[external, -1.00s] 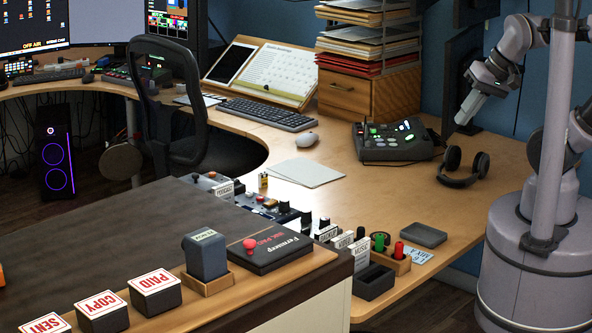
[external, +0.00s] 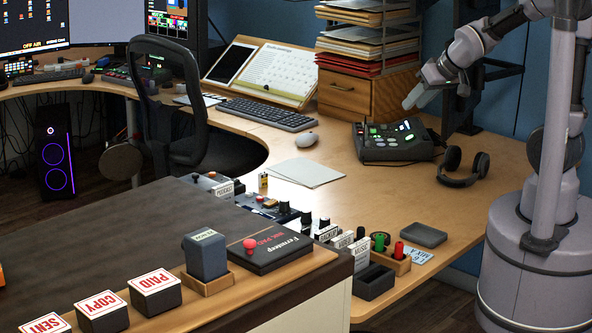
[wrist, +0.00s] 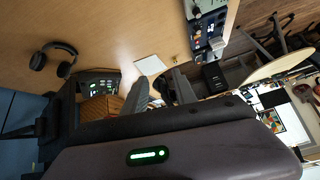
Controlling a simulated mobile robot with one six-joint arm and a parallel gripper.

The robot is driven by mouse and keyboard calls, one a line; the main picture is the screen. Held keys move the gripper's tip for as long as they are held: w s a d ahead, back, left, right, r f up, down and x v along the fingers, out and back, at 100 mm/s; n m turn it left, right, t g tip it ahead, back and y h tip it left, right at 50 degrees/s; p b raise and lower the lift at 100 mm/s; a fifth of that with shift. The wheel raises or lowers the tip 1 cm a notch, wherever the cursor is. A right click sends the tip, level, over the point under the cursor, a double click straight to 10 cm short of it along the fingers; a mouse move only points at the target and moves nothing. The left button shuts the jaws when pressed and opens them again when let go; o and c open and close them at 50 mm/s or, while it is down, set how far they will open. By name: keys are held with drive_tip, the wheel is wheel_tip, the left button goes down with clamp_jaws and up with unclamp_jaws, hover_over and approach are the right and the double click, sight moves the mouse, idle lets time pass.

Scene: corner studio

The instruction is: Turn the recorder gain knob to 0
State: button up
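I cannot make out for certain which knob is the recorder gain knob. A dark desktop unit with lit green and white buttons (external: 393,141) stands at the back right of the desk; it also shows in the wrist view (wrist: 97,85). A row of small gear with knobs and white label cards (external: 327,233) runs along the near side of the desk, its labels too small to read surely. My gripper (external: 413,99) hangs in the air near the wooden drawer box, above and behind the lit unit, touching no knob.
Headphones (external: 464,167) lie right of the lit unit. Paper sheets (external: 306,172) and a mouse (external: 307,139) lie to its left. A wooden drawer box (external: 350,94) with paper trays on top stands behind. The desk's right middle is clear.

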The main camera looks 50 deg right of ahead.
drive_tip(key=w+f+n+t, duration=0.1)
drive_tip(key=w+f+n, duration=0.1)
drive_tip(key=w+f, duration=0.5)
drive_tip(key=n+t+y, duration=0.2)
drive_tip(key=n+y, duration=0.4)
drive_tip(key=y, duration=0.1)
approach(285, 200)
drive_tip(key=b+x, duration=0.4)
drive_tip(key=x, duration=0.5)
drive_tip(key=shift+s+f+b, duration=0.1)
drive_tip(key=shift+f+b, duration=0.05)
drive_tip(key=shift+b, duration=0.15)
drive_tip(key=shift+w+a+f, duration=0.1)
drive_tip(key=shift+w+a, duration=0.2)
drive_tip(key=shift+w, duration=0.2)
clamp_jaws()
